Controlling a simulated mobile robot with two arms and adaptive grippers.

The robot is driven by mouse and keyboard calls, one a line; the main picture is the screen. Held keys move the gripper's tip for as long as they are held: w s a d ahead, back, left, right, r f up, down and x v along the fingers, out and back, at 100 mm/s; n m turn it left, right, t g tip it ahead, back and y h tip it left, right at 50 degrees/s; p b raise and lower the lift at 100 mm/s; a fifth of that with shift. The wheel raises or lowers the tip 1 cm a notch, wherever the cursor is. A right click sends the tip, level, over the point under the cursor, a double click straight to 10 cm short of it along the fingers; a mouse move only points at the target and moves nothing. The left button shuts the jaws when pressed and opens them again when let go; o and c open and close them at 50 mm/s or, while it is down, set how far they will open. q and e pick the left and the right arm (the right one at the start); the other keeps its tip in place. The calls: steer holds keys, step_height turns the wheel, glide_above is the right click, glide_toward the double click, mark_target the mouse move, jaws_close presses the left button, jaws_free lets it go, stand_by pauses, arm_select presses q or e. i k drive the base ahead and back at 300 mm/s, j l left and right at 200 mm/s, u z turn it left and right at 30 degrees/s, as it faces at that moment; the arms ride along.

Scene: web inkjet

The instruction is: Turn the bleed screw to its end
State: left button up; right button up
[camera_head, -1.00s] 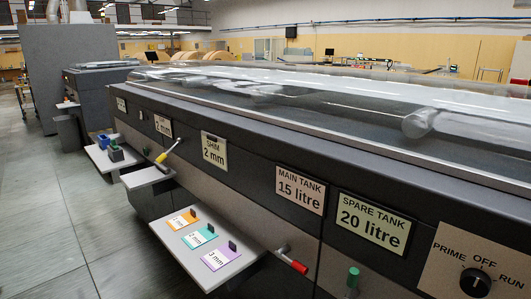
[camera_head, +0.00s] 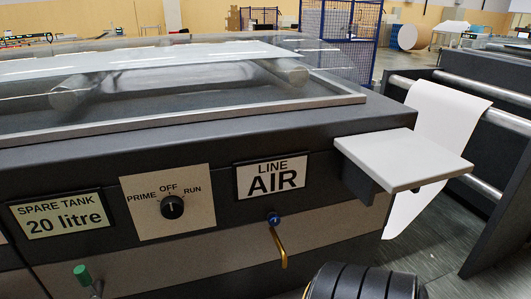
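A small blue knob (camera_head: 273,219) sits on the front face of the dark machine, below the "LINE AIR" sign (camera_head: 271,178). A bent brass-coloured tube (camera_head: 279,248) hangs down from just under it. The blue knob looks like the bleed screw, but no label on it names it so. How far it is turned cannot be told. Neither of my grippers is in view. A black ribbed part at the bottom edge looks like part of my own arm, and no fingers show on it.
Left of the sign is a dial (camera_head: 172,207) marked PRIME, OFF and RUN, its pointer near OFF. A green-topped lever (camera_head: 83,276) stands lower left, under the spare tank sign (camera_head: 60,214). A white shelf (camera_head: 402,158) juts out at right, beside hanging paper (camera_head: 431,137).

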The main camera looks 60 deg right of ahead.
mark_target(274, 220)
steer(key=k+j+z, duration=0.1)
steer(key=z, duration=1.85)
steer(key=u, duration=1.95)
steer(key=j+z, duration=0.1)
steer(key=z, duration=1.85)
steer(key=j+z, duration=0.25)
steer(key=i+j, duration=0.05)
steer(key=j, duration=0.05)
